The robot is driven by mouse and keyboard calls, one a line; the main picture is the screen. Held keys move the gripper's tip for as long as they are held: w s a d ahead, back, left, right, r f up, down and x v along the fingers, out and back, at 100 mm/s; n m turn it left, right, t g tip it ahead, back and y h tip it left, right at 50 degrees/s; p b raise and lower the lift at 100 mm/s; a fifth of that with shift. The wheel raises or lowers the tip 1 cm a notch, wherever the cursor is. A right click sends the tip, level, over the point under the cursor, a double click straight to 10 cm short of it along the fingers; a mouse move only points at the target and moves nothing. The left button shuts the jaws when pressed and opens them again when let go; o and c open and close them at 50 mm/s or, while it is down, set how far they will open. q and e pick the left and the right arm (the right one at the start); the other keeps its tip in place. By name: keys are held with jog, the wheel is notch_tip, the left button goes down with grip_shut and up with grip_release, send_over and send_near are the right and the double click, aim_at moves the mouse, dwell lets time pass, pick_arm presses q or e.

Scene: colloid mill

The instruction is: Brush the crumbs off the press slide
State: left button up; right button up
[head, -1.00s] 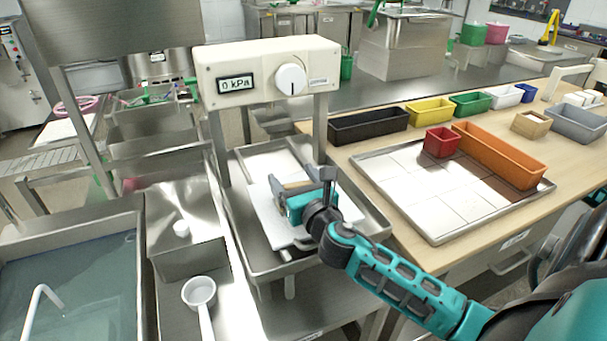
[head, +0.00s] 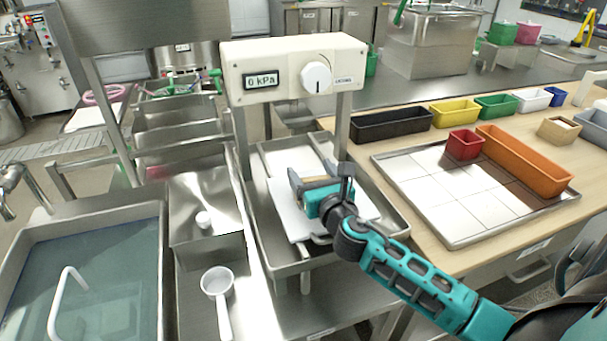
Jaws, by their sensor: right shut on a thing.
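The press has a cream head (head: 293,68) with a display reading 0 kPa and a round white knob, on two metal posts. Below it, a flat white plate (head: 289,218), seemingly the slide, lies in a metal tray (head: 276,259). My right gripper (head: 320,180) is over the plate, between the posts and the tray's front. It is shut on a small tan thing (head: 316,184), perhaps the brush handle; the gripper hides most of it. I cannot make out any crumbs. My left gripper is not in view.
Left are a water-filled sink (head: 85,285) and a white ladle (head: 217,283). Right, a wooden table holds a white-tiled tray (head: 440,205) with a red bin (head: 464,145) and an orange bin (head: 525,160). Black, yellow and green bins stand behind it.

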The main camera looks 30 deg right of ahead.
jog(key=shift+s+d+r, duration=0.1)
jog(key=shift+s+d, duration=0.1)
jog(key=shift+d, duration=0.55)
jog(key=shift+s+d, duration=0.25)
jog(key=shift+d, duration=0.8)
jog(key=shift+o, duration=0.2)
jog(key=shift+s+d, duration=0.2)
jog(key=shift+d, duration=0.65)
jog(key=shift+r, duration=0.1)
jog(key=c, duration=0.3)
jog(key=r+p, duration=0.2)
jog(key=p, duration=0.1)
jog(key=shift+s+d+r, duration=0.1)
jog(key=shift+s+r, duration=0.15)
grip_shut()
jog(key=r, duration=0.1)
jog(key=r+p, duration=0.1)
jog(key=shift+w+r+p, duration=0.2)
jog(key=shift+r+p, duration=0.1)
jog(key=shift+r, duration=0.05)
